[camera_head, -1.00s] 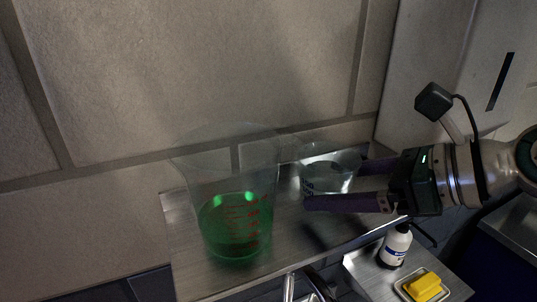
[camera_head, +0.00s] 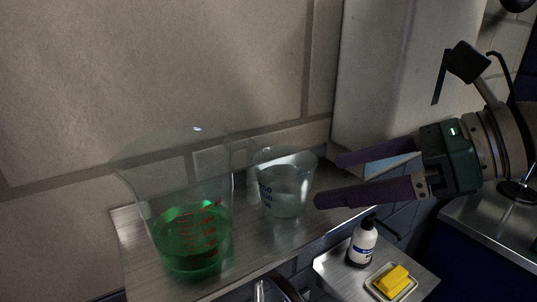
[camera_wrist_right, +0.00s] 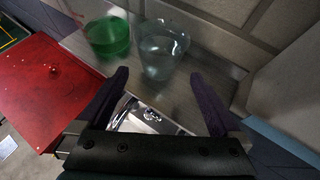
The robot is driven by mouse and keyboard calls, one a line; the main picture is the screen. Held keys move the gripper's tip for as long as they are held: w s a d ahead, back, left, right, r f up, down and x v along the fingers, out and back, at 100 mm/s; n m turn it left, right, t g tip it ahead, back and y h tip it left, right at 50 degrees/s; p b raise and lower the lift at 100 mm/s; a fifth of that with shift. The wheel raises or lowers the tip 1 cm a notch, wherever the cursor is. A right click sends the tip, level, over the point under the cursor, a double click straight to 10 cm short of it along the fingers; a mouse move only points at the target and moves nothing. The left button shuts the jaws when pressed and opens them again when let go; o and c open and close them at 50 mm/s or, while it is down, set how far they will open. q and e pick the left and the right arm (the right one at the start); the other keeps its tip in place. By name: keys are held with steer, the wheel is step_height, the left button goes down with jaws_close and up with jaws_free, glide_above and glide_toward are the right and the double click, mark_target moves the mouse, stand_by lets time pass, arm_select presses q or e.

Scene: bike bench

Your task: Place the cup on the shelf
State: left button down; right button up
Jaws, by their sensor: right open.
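A clear cup (camera_head: 283,188) with blue markings stands upright on the metal shelf (camera_head: 262,251) by the wall. It also shows in the right wrist view (camera_wrist_right: 163,50), ahead of the fingers. My right gripper (camera_head: 328,180) is open and empty, just right of the cup and apart from it in the head view. Its two purple fingers show in the wrist view (camera_wrist_right: 166,88) with nothing between them but the shelf and a part below. My left gripper is in neither view.
A larger clear beaker with green liquid (camera_head: 190,240) stands on the shelf left of the cup. A white bottle (camera_head: 362,243) and a yellow block on a dish (camera_head: 393,281) sit on a lower ledge. A red surface (camera_wrist_right: 45,88) lies left in the wrist view.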

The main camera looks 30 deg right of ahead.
steer(key=d+r+m+t+h, duration=0.3)
steer(key=r+m+t, duration=0.2)
steer(key=m, duration=0.5)
steer(key=d+r+m+t+h, duration=0.3)
steer(key=r+m+t+h, duration=0.15)
steer(key=m, duration=0.55)
steer(key=s+f+m+g+h, duration=0.55)
steer(key=f+m+g, duration=0.35)
steer(key=f+m, duration=0.7)
steer(key=s+a+f+m+g+y, duration=0.2)
steer(key=s+a+g+y, duration=0.1)
steer(key=s+a, duration=0.2)
steer(key=s+a+f+m+g+y, duration=0.3)
steer(key=s+a+g, duration=0.1)
steer(key=a, duration=0.3)
steer(key=shift+s+f+b, duration=0.25)
steer(key=shift+s+b, duration=0.15)
steer(key=shift+s, duration=0.45)
